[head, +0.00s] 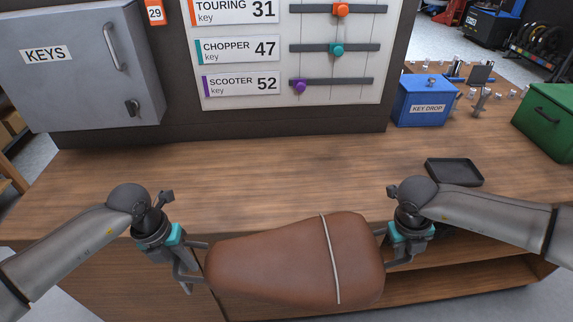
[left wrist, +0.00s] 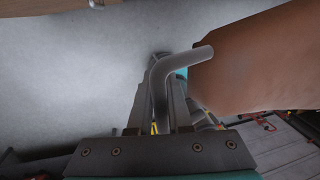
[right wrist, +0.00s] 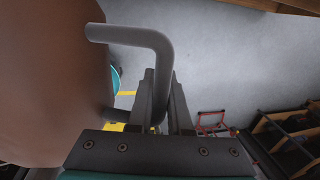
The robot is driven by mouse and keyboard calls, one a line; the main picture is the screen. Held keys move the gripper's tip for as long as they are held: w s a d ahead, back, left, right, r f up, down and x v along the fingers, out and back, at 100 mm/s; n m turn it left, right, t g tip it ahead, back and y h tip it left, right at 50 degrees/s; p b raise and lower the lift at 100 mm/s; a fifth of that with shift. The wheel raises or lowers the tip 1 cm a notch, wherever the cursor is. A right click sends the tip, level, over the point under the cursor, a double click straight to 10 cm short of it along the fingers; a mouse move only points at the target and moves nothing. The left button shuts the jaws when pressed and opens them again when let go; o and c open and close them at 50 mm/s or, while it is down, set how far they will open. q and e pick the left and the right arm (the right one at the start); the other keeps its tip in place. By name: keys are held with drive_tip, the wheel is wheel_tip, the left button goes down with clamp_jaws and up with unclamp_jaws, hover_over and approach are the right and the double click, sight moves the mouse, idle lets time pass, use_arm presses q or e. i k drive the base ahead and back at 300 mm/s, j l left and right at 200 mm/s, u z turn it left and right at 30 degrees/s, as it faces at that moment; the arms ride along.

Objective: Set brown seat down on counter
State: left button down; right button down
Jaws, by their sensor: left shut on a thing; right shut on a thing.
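The brown seat (head: 280,262) is held between my two grippers in front of the counter (head: 250,185), near its front edge in the head view. It has a light strap across its right part and a grey bar handle at each end. My left gripper (head: 190,262) is shut on the left handle, which shows in the left wrist view (left wrist: 160,85). My right gripper (head: 400,252) is shut on the right handle, which shows in the right wrist view (right wrist: 158,60). The seat's underside is hidden in the head view.
A grey key cabinet (head: 75,70) and a key board (head: 292,50) stand behind the counter. A black tray (head: 454,172), a blue key drop box (head: 424,101) and a green box (head: 545,122) are on the right. The counter's middle is clear. A shelf (head: 450,278) lies below its top.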

sight(288, 179)
drive_tip(key=i, duration=1.1)
